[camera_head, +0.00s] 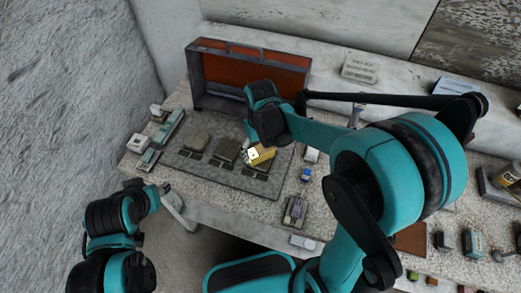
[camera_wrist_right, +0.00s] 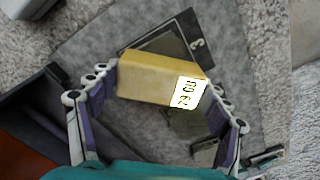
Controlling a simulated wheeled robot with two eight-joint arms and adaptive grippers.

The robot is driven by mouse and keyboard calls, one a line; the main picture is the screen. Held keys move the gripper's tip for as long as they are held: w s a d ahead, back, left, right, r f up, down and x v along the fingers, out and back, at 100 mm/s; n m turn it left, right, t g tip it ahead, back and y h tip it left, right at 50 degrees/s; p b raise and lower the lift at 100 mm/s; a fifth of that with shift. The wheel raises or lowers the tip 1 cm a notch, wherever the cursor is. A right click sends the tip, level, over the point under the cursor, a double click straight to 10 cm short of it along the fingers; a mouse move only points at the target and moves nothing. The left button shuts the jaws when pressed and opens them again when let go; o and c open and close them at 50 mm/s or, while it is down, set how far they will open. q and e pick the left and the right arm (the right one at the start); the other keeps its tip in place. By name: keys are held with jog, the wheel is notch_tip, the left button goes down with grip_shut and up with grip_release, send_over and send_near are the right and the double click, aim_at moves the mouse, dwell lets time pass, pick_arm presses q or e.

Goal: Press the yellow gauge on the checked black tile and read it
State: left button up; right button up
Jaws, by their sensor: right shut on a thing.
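The yellow gauge (camera_head: 262,155) is a small block between the fingers of my right gripper (camera_head: 254,149), over the grey mat. In the right wrist view the gauge (camera_wrist_right: 145,77) lies across the jaws of my right gripper (camera_wrist_right: 162,86), which is shut on it. Its white display (camera_wrist_right: 187,92) carries dark characters, too small to read surely. Just beyond it, a dark tile (camera_wrist_right: 186,32) marked 3 is partly covered by the gauge. Whether they touch, I cannot tell. No check mark shows clearly. My left gripper (camera_head: 163,188) is near the table's front left edge; its jaws are unclear.
An orange-backed open case (camera_head: 250,72) stands behind. Several small devices lie left and right of the mat.

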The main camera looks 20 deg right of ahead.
dwell(0.4)
notch_tip(320, 180, up, 7)
jog(key=p, duration=0.5)
jog(key=shift+p, duration=0.4)
